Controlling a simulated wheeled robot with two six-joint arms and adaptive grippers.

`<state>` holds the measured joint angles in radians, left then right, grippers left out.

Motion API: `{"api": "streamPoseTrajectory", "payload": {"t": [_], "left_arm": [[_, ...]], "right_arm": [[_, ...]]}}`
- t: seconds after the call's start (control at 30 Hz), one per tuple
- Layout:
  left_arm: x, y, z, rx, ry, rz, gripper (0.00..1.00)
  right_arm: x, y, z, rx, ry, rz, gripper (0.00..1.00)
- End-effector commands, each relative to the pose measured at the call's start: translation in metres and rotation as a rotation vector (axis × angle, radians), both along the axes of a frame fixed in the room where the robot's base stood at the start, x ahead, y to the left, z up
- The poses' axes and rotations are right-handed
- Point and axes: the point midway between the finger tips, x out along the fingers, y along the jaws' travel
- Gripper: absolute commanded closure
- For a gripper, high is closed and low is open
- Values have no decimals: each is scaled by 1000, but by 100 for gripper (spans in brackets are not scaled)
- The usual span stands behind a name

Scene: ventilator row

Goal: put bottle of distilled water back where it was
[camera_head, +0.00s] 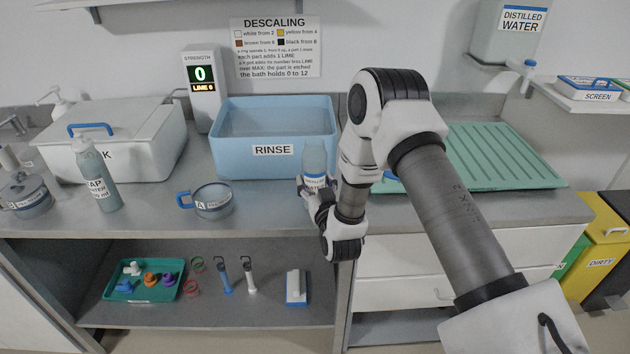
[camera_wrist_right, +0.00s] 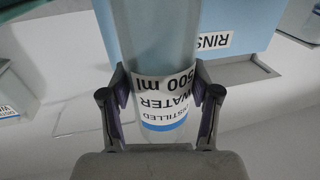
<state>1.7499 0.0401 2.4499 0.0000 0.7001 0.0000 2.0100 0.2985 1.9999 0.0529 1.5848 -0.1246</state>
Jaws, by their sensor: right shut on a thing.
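The bottle of distilled water (camera_head: 315,163) is a clear, bluish bottle with a white and blue label. It stands upright at the counter's front, in front of the blue RINSE basin (camera_head: 232,152). My right gripper (camera_head: 318,192) is shut around its lower part; the fingers hide some of the label. In the right wrist view the bottle (camera_wrist_right: 153,45) sits between both fingers (camera_wrist_right: 160,105), its label reading "distilled water 500 ml". I cannot tell whether its base touches the counter. My left gripper is not in view.
Left of the bottle are a clear cup with a blue handle (camera_head: 212,200), a tap water bottle (camera_head: 97,175) and a white lidded tank (camera_head: 120,140). A green ribbed drainboard (camera_head: 500,155) lies right. A distilled water dispenser (camera_head: 508,45) hangs at the upper right. The lower shelf holds a green tray (camera_head: 120,288).

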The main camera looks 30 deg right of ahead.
Motion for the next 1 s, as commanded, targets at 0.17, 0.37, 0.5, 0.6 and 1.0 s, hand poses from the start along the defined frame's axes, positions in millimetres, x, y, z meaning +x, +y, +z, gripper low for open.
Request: {"api": "streamPoseTrajectory", "payload": {"t": [0.17, 0.37, 0.5, 0.6, 1.0], "left_arm": [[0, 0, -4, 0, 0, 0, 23], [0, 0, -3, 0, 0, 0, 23], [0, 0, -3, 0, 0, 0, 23], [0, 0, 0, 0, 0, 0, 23], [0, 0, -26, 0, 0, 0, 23]], "right_arm": [[0, 0, -4, 0, -1, 0, 96], [0, 0, -3, 0, 1, 0, 13], [0, 0, -3, 0, 1, 0, 13], [0, 0, 0, 0, 0, 0, 13], [-78, 26, -5, 2, 5, 1, 13]]}}
